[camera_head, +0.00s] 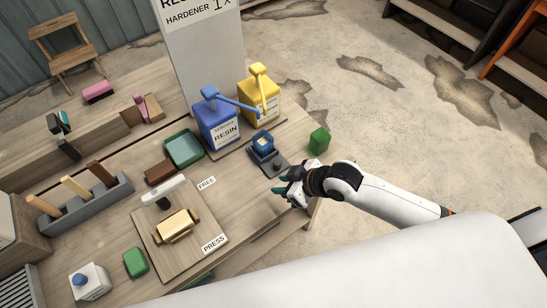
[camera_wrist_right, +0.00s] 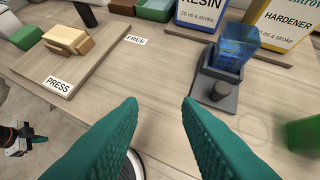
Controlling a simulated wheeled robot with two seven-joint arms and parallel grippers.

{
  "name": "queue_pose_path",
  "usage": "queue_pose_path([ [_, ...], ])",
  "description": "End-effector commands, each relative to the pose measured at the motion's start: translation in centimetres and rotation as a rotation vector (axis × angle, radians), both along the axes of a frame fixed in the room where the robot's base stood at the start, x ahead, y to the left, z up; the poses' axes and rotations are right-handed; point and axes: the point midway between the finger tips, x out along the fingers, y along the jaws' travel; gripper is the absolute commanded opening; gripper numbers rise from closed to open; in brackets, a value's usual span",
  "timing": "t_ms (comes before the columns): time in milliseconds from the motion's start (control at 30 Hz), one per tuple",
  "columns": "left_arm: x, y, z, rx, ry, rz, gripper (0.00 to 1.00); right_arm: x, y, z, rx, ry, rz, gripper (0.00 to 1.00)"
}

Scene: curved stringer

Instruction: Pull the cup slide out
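The cup slide (camera_head: 277,167) is a dark grey sled with a round black knob on its near end, and it sits on the bench in front of the pumps. A clear blue cup (camera_head: 262,142) stands on its far end. In the right wrist view the slide (camera_wrist_right: 212,93) and cup (camera_wrist_right: 234,50) are ahead and right of the fingers. My right gripper (camera_head: 282,185) is at the bench's right edge, just nearer than the knob. Its teal fingers (camera_wrist_right: 159,103) are apart with nothing between them.
A blue resin pump (camera_head: 217,122) and yellow hardener pump (camera_head: 261,95) stand behind the slide. A green block (camera_head: 319,141) is to its right. A press board (camera_head: 160,258) with a tan block lies left. Bare wood lies between the board and the slide.

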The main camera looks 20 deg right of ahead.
Motion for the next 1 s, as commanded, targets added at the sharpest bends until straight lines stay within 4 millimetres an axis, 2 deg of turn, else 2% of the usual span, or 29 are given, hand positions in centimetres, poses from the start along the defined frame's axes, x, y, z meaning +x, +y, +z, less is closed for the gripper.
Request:
queue_pose_path([
  [100,0.1,0.0,0.1,0.0,-0.001,0.0,0.0,2.0,-2.3,-0.1,0.0,-0.023,0.023,0.31],
  [300,0.1,0.0,0.1,0.0,-0.001,0.0,0.0,4.8,-6.7,0.1,0.014,-0.045,0.0,0.31],
  [400,0.1,0.0,0.2,0.0,-0.001,0.0,0.0,5.4,-7.5,0.1,0.021,-0.05,-0.012,0.31],
  [567,0.1,0.0,0.5,0.0,-0.002,0.0,0.0,6.3,-6.8,-1.0,0.027,-0.048,-0.016,0.31],
  [1000,0.1,0.0,1.3,0.0,-0.001,0.0,0.0,10.6,-2.8,-6.9,0.024,-0.05,-0.013,0.31],
])
